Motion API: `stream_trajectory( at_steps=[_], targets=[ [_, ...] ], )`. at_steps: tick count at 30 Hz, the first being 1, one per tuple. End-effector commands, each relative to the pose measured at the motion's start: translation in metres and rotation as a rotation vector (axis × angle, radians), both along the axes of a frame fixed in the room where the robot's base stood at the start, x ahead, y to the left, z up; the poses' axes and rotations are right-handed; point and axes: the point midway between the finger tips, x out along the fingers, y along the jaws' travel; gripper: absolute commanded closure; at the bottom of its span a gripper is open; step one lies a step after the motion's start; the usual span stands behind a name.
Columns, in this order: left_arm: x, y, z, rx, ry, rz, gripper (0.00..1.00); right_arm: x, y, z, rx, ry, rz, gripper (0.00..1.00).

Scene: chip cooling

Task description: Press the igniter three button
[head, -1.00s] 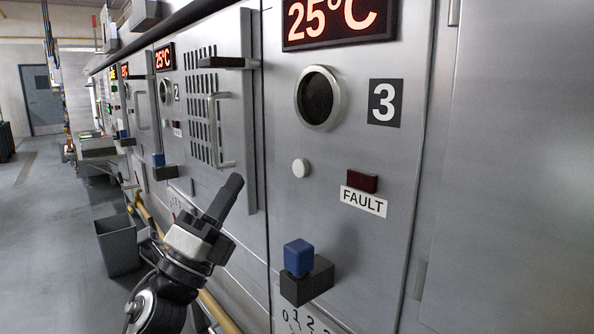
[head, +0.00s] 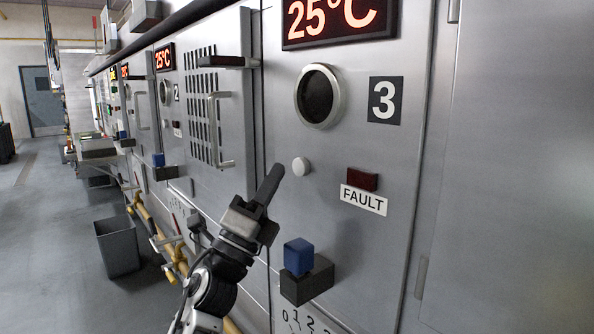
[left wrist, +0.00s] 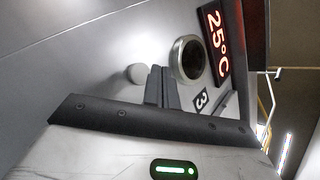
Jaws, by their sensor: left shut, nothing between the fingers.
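The panel marked 3 (head: 384,101) carries a round white button (head: 301,167), below the round porthole and left of the fault lamp. The button also shows in the left wrist view (left wrist: 136,73), beside my fingertips. My left gripper (head: 272,172) is shut and empty. In the head view its tip is just left of the button and slightly below it; I cannot tell how far it stands off the panel. The left gripper's closed fingers show in the left wrist view (left wrist: 161,72). My right gripper is not in view.
A round porthole (head: 317,96) sits above the button. A dark red lamp (head: 362,179) over a FAULT label (head: 363,200) is to its right. A blue block on a black mount (head: 307,283) juts out below. A grey bin (head: 117,246) stands on the floor at left.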

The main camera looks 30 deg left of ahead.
Motion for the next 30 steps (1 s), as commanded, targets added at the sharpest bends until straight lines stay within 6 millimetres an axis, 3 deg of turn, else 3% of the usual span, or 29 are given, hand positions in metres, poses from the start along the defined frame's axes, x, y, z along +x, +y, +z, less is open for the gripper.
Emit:
stream_trajectory(
  at_steps=[7,30],
  targets=[
    [0.0099,-0.0045,0.0004,-0.001,0.000,-0.001,1.00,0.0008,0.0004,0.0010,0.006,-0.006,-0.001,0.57],
    [0.0099,-0.0045,0.0002,-0.001,0.000,-0.001,1.00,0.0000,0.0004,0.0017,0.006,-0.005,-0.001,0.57]
  ],
)
